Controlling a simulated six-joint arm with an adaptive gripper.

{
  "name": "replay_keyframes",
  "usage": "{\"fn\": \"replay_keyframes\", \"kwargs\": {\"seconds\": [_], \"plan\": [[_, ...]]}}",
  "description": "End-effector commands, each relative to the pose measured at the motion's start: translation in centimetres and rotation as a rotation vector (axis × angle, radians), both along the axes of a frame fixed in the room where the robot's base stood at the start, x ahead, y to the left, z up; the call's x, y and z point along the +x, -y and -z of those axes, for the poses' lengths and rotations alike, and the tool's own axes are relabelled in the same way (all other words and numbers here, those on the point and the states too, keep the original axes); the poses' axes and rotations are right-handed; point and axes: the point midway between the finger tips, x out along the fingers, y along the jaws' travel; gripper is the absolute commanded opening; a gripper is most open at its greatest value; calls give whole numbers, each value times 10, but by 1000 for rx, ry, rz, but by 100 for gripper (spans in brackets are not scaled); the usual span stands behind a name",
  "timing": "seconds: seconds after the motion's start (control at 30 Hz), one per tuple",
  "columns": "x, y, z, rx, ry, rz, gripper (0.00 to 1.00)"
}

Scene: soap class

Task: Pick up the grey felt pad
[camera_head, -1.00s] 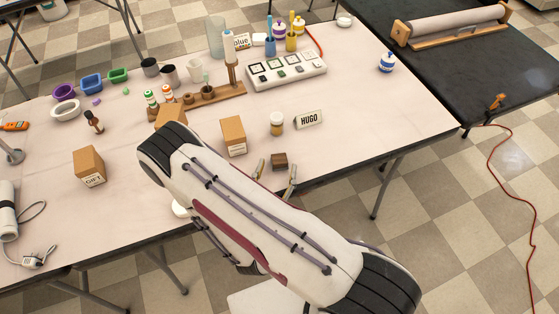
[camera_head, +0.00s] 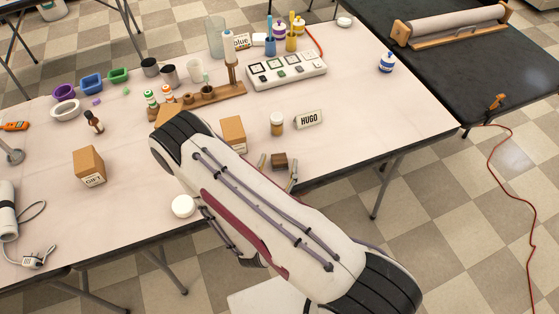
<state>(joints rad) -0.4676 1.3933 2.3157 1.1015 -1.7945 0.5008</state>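I cannot make out a grey felt pad for certain. A small dark brown block (camera_head: 279,160) lies near the table's front edge, and I cannot tell if any felt is on it. Two slim finger-like tips, seemingly my gripper (camera_head: 278,168), show on either side of the block with gaps between. They look spread apart and hold nothing that I can see. My large white arm link hides the rest of the gripper and part of the table.
Near the block stand a jar (camera_head: 277,123), the HUGO sign (camera_head: 309,119) and a cardboard box (camera_head: 232,134). A GIFT box (camera_head: 90,166) and round white thing (camera_head: 182,206) are left. A white panel (camera_head: 287,69) stands behind.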

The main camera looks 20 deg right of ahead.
Motion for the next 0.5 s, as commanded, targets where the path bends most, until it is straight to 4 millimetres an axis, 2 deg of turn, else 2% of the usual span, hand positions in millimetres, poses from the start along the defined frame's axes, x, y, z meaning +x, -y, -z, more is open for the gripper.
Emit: {"fn": "replay_keyframes", "kwargs": {"seconds": [0.03, 0.13, 0.17, 0.5], "plan": [[0, 0, 0, 0, 0, 0, 44], [0, 0, 0, 0, 0, 0, 18], [0, 0, 0, 0, 0, 0, 16], [0, 0, -1, 0, 0, 0, 15]]}}
